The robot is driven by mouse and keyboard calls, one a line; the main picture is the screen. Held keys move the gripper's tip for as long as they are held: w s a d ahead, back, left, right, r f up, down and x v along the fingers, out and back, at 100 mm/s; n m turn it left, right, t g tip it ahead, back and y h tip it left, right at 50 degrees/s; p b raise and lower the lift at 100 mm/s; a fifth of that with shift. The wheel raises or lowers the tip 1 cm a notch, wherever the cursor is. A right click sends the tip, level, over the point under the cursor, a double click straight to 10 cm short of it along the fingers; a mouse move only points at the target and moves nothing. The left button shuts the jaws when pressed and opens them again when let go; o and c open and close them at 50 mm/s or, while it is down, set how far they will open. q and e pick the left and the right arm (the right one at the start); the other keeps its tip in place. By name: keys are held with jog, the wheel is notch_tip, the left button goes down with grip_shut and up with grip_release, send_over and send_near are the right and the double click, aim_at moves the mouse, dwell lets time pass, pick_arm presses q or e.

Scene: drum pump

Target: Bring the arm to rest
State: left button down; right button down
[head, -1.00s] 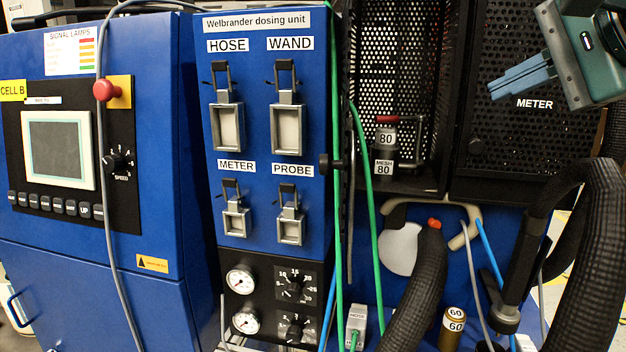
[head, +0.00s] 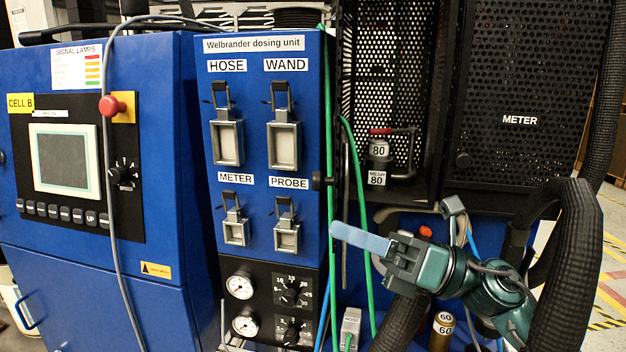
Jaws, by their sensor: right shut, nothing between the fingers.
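My right gripper (head: 360,239) is in the lower middle-right of the head view. Its blue fingers are together with nothing between them, and they point left. The fingertips appear just in front of the green hoses, beside the blue panel; I cannot tell whether they touch. My right arm comes in from the lower right. My left gripper is not in view.
The blue dosing unit has HOSE (head: 227,137), WAND (head: 284,140), METER (head: 235,227) and PROBE (head: 287,236) latches. Green hoses (head: 362,200) hang beside it. A black perforated METER door (head: 520,95), a thick black hose (head: 575,265) and a brass cylinder (head: 441,332) stand around my right arm.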

jog(key=w+d+f+m+t+h+p, duration=0.1)
jog(key=d+f+m+t+h, duration=0.2)
jog(key=f+m+t+h, duration=0.85)
jog(key=d+f+m+t+p, duration=0.1)
jog(key=d+f+m+t, duration=0.35)
jog(key=m, duration=1.35)
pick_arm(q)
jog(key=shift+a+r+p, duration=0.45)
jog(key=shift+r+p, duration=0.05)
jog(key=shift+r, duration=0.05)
pick_arm(e)
jog(key=s+d+f+m+g+h, duration=0.1)
jog(key=s+f+m+g+h, duration=0.2)
jog(key=s+f+m, duration=0.4)
jog(key=s+d+f+m+g+h, duration=0.1)
jog(key=s+f+m+g+h, duration=0.2)
jog(key=f, duration=1.4)
jog(key=s+m+g, duration=0.3)
jog(key=s, duration=0.3)
jog(key=shift+s+m, duration=0.35)
